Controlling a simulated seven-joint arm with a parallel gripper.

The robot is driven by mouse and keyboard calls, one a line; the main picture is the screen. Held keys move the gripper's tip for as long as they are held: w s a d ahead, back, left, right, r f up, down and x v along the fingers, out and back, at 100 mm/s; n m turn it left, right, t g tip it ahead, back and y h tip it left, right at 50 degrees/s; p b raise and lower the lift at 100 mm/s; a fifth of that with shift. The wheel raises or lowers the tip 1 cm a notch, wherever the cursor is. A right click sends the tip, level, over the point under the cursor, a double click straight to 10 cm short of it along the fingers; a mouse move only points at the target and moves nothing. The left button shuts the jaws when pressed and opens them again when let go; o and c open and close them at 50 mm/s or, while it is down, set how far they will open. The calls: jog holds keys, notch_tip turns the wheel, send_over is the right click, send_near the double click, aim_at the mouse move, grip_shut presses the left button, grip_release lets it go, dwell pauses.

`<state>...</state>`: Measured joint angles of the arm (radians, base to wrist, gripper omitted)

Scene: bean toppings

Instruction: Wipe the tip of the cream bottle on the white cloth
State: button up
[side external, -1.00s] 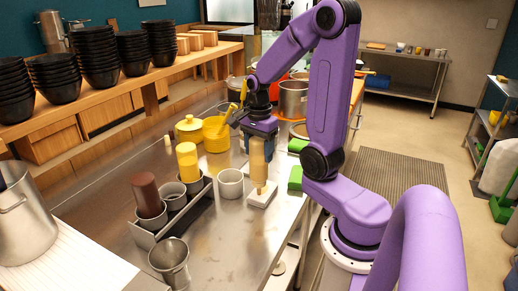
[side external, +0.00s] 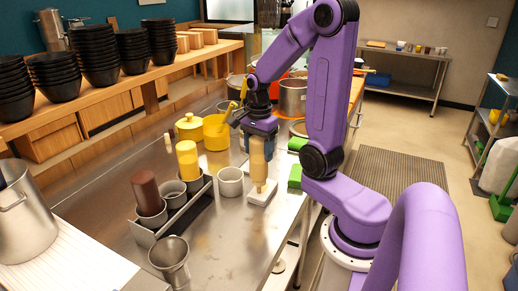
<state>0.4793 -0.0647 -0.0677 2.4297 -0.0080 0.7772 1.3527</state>
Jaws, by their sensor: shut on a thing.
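The cream bottle (side external: 258,160) is tan and hangs upside down with its tip pointing down. My gripper (side external: 258,138) is shut on it from above, around its upper end. The white cloth (side external: 262,196) is a small folded pad on the steel counter, right below the bottle. The bottle's tip (side external: 260,187) is at the top of the cloth and appears to touch it, though a thin gap cannot be ruled out from this view.
A white cup (side external: 230,182) stands just left of the cloth. A dark tray (side external: 146,237) holds cups with a brown bottle (side external: 145,190) and a yellow bottle (side external: 188,160). A metal cup (side external: 170,258) stands in front. Yellow pots (side external: 215,135) stand behind. Counter right of the metal cup is clear.

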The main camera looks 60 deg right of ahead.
jog(key=shift+d, duration=2.65)
jog(key=shift+a+f, duration=0.1)
jog(key=shift+a, duration=0.05)
jog(key=shift+a, duration=2.5)
jog(key=shift+r, duration=3.05)
